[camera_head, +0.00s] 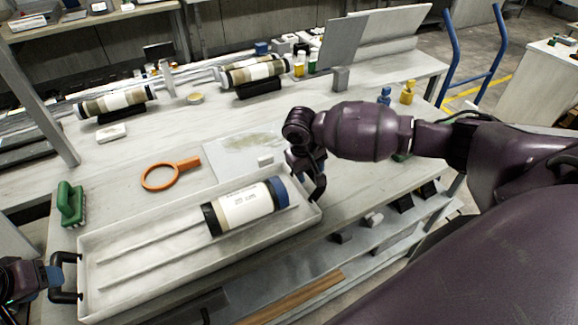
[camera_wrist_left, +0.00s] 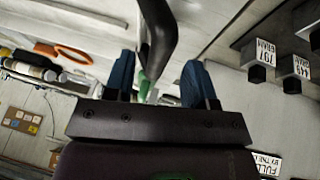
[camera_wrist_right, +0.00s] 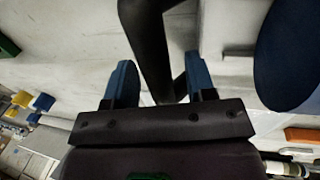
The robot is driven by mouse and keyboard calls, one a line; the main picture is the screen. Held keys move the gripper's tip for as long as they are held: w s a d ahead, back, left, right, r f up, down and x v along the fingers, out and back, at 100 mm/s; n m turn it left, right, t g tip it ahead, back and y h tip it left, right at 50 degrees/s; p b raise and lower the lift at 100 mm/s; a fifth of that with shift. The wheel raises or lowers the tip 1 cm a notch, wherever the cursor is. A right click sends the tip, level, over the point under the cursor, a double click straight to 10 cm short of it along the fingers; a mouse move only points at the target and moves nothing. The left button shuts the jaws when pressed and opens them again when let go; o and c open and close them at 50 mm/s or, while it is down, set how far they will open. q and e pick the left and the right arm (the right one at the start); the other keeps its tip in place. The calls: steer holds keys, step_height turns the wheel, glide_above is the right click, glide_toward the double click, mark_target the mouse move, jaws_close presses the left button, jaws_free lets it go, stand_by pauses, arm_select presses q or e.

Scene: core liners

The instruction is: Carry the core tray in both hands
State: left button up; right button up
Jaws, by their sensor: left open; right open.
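The core tray (camera_head: 140,267) is a long pale grey tray on the workbench, with a black handle at each end. A core liner (camera_head: 243,207) with a white label, a black end and a blue cap lies in its right part. My left gripper (camera_head: 52,276) is at the left handle (camera_head: 68,277); in the left wrist view the black bar (camera_wrist_left: 158,35) passes between the open blue fingers (camera_wrist_left: 158,78). My right gripper (camera_head: 304,172) is at the right handle (camera_head: 319,183); in the right wrist view the bar (camera_wrist_right: 150,45) lies between the open fingers (camera_wrist_right: 160,80).
A green-handled brush (camera_head: 70,204) stands behind the tray's left end. An orange ring tool (camera_head: 168,173) and a flat pale plate (camera_head: 232,155) lie behind the tray. More core liners (camera_head: 117,101) rest on black cradles further back. A lower shelf (camera_head: 365,235) holds dark blocks.

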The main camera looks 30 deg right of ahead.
arm_select(q)
steer(key=v, duration=0.8)
steer(key=shift+r, duration=0.2)
arm_select(e)
steer(key=v, duration=1.2)
arm_select(q)
steer(key=shift+s, duration=0.1)
